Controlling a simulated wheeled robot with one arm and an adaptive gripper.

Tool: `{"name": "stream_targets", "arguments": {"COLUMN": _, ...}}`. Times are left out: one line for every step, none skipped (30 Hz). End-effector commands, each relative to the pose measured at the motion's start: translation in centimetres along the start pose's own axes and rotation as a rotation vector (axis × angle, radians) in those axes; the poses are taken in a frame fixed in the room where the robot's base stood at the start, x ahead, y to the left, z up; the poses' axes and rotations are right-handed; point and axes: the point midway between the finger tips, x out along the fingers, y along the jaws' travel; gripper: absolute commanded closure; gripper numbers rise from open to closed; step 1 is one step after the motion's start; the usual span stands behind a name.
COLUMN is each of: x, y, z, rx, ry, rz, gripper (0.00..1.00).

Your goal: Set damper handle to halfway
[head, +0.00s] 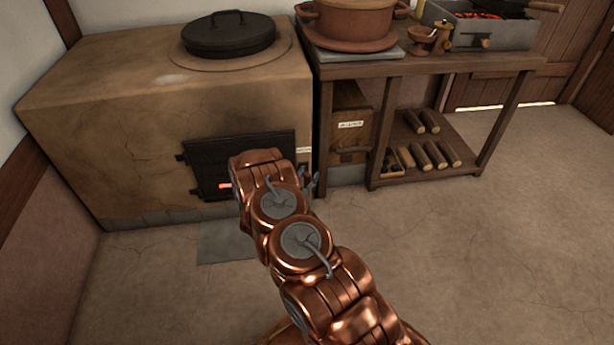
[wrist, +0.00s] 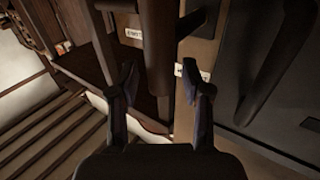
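The stove (head: 90,110) stands at the left in the head view, with a small pale label (head: 303,150) at its front right edge. The damper handle is not clearly told apart there; my arm covers part of that corner. In the wrist view a dark upright bar (wrist: 158,45) shows beyond and between my fingertips; I cannot tell whether it is the handle or the table leg. A small white label (wrist: 203,75) is by the right fingertip. My gripper (wrist: 158,78) is open, with nothing clearly held. In the head view it is mostly hidden behind my arm.
The dark stove door (head: 212,165) is left of my gripper; its long handle (wrist: 275,65) shows in the wrist view. A wooden table (head: 440,68) with pots and a shelf of logs (head: 430,155) stands close at right. The floor (head: 480,260) is clear.

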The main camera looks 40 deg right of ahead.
Motion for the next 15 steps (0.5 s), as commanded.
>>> {"name": "stream_targets", "arguments": {"x": 0.0, "y": 0.0, "z": 0.0, "rx": 0.000, "ry": 0.000, "rz": 0.000, "gripper": 0.50}}
{"name": "stream_targets", "arguments": {"x": 0.0, "y": 0.0, "z": 0.0, "rx": 0.000, "ry": 0.000, "rz": 0.000, "gripper": 0.50}}
{"name": "stream_targets", "arguments": {"x": 0.0, "y": 0.0, "z": 0.0, "rx": 0.000, "ry": 0.000, "rz": -0.001, "gripper": 0.50}}
{"name": "stream_targets", "arguments": {"x": 0.0, "y": 0.0, "z": 0.0, "rx": 0.000, "ry": 0.000, "rz": -0.001, "gripper": 0.50}}
{"name": "stream_targets", "arguments": {"x": 0.0, "y": 0.0, "z": 0.0, "rx": 0.000, "ry": 0.000, "rz": -0.001, "gripper": 0.50}}
{"name": "stream_targets", "arguments": {"x": 0.0, "y": 0.0, "z": 0.0, "rx": 0.000, "ry": 0.000, "rz": -0.001, "gripper": 0.50}}
{"name": "stream_targets", "arguments": {"x": -0.1, "y": 0.0, "z": 0.0, "rx": 0.000, "ry": 0.000, "rz": -0.001, "gripper": 0.50}}
{"name": "stream_targets", "arguments": {"x": -0.1, "y": -0.1, "z": 0.0, "rx": 0.000, "ry": 0.000, "rz": -0.001, "gripper": 0.50}}
{"name": "stream_targets", "arguments": {"x": -0.2, "y": -0.1, "z": 0.0, "rx": 0.000, "ry": 0.000, "rz": -0.001, "gripper": 0.50}}
{"name": "stream_targets", "arguments": {"x": -0.3, "y": -0.1, "z": 0.0, "rx": -0.001, "ry": -0.001, "rz": -0.001, "gripper": 0.50}}
{"name": "stream_targets", "arguments": {"x": -0.5, "y": -0.1, "z": 0.0, "rx": -0.001, "ry": -0.001, "rz": -0.002, "gripper": 0.50}}
{"name": "stream_targets", "arguments": {"x": -0.8, "y": -0.1, "z": 0.0, "rx": -0.001, "ry": -0.001, "rz": -0.002, "gripper": 0.50}}
{"name": "stream_targets", "arguments": {"x": -1.1, "y": -0.1, "z": 0.1, "rx": -0.001, "ry": -0.002, "rz": -0.002, "gripper": 0.50}}
{"name": "stream_targets", "arguments": {"x": -1.4, "y": -0.1, "z": 0.1, "rx": -0.001, "ry": -0.002, "rz": -0.002, "gripper": 0.50}}
{"name": "stream_targets", "arguments": {"x": -1.9, "y": -0.1, "z": 0.1, "rx": -0.001, "ry": -0.002, "rz": -0.002, "gripper": 0.50}}
